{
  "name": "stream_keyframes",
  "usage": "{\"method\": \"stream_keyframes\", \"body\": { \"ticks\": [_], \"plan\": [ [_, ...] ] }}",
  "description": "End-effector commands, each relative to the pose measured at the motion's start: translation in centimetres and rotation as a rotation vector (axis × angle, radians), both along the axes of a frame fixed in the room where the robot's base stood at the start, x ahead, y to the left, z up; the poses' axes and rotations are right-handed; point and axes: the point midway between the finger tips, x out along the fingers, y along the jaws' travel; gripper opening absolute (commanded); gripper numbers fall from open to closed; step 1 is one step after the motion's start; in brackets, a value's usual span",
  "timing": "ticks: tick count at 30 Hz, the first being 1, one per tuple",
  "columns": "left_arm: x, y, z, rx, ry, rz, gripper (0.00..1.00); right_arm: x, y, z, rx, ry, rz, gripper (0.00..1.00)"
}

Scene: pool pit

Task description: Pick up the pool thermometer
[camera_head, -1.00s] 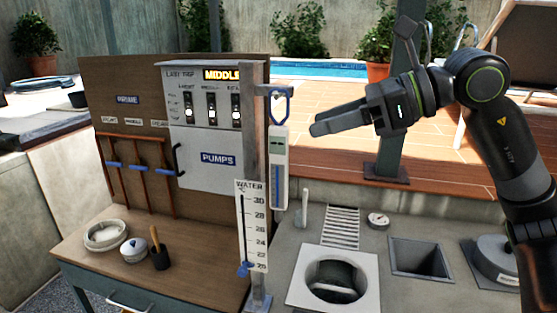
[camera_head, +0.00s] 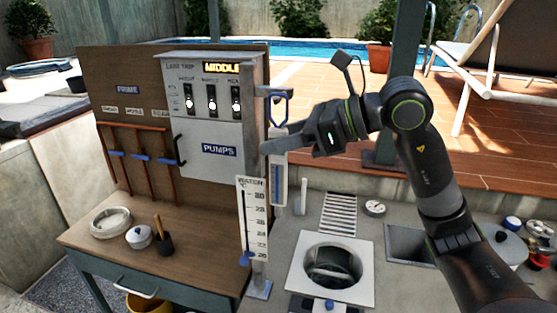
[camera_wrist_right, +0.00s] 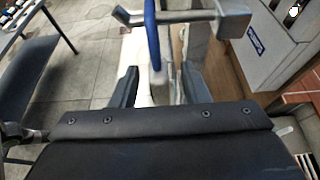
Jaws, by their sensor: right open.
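The pool thermometer (camera_head: 278,186) is a narrow white strip with a blue line. It hangs upright by a blue cord loop (camera_head: 281,110) from a metal hook on a post. My right gripper (camera_head: 272,145) is at its upper part, with a finger crossing in front of it. In the right wrist view the jaws (camera_wrist_right: 160,88) are open, and the white thermometer body (camera_wrist_right: 162,85) shows between the fingers, below the blue loop (camera_wrist_right: 152,35). Whether a finger touches it I cannot tell. My left gripper is out of view.
The hook arm (camera_head: 275,92) sticks out just above my right gripper. A white water scale (camera_head: 253,215) stands in front of the post. The pumps cabinet (camera_head: 215,150) is close on the left.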

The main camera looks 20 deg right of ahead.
Motion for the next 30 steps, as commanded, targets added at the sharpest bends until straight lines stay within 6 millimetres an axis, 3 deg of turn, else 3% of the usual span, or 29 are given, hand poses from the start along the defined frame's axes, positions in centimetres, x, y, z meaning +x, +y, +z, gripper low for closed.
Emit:
{"method": "stream_keyframes", "body": {
  "ticks": [6, 17, 27, 30],
  "plan": [
    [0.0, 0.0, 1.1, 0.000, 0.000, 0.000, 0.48, 1.0, 1.5, -0.6, 0.002, 0.001, 0.002, 0.42],
    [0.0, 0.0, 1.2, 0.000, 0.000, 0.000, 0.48, 1.3, 1.8, -1.0, -0.001, 0.000, 0.000, 0.42],
    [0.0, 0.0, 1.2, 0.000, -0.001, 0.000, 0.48, 1.3, 1.8, -0.9, -0.001, -0.001, 0.000, 0.00],
    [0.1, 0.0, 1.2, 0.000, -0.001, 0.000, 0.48, 1.3, 1.8, -0.9, -0.001, -0.001, 0.000, 0.00]
  ]
}}
